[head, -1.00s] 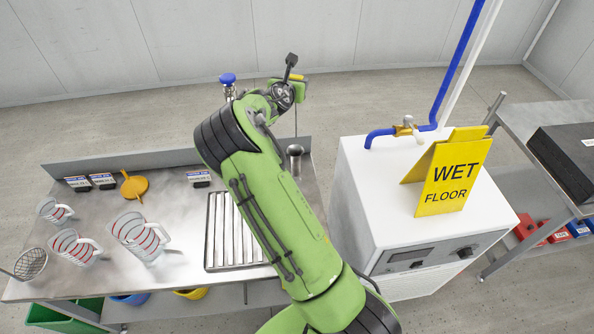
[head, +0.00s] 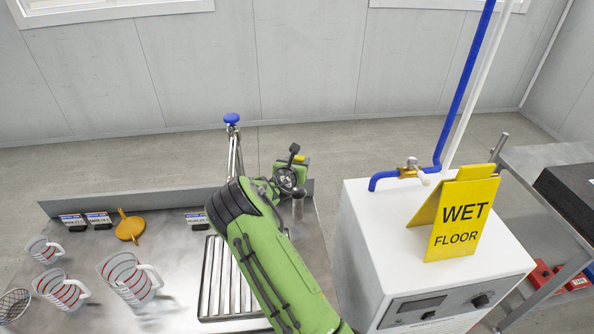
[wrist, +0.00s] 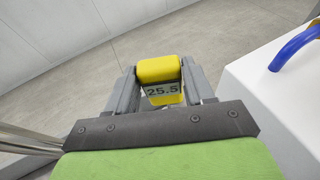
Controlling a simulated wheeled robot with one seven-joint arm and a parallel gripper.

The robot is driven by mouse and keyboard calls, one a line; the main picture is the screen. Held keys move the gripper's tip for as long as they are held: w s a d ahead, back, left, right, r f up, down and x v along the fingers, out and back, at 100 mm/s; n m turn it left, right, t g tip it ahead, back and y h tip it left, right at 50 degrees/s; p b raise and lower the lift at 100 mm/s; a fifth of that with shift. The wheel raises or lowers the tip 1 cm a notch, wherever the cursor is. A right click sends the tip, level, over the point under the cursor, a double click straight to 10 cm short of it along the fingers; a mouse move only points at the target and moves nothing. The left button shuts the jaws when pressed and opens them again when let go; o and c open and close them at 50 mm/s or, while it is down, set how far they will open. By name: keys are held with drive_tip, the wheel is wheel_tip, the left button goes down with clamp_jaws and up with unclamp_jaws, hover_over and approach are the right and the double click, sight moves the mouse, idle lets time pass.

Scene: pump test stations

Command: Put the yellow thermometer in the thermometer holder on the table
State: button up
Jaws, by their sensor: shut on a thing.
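My gripper (wrist: 159,70) is shut on the yellow thermometer (wrist: 163,70), whose display reads 25.5 in the wrist view. In the head view only a small yellow part of the thermometer (head: 300,158) shows beside my gripper (head: 297,165). A grey metal cylinder, which looks like the thermometer holder (head: 298,207), stands at the right end of the steel table (head: 180,222). My gripper is just above this holder in the head view. I cannot tell whether the thermometer's stem is inside it; the stem is hidden.
A blue-topped metal tap (head: 232,120) stands close left of my gripper. A white cabinet (head: 385,255) with a yellow wet-floor sign (head: 465,215) is to the right. Graduated jugs (head: 130,280), an orange funnel (head: 130,226) and a slatted drain (head: 228,285) occupy the table.

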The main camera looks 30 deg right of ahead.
drive_tip(key=shift+w+f, duration=0.1)
drive_tip(key=shift+f, duration=0.65)
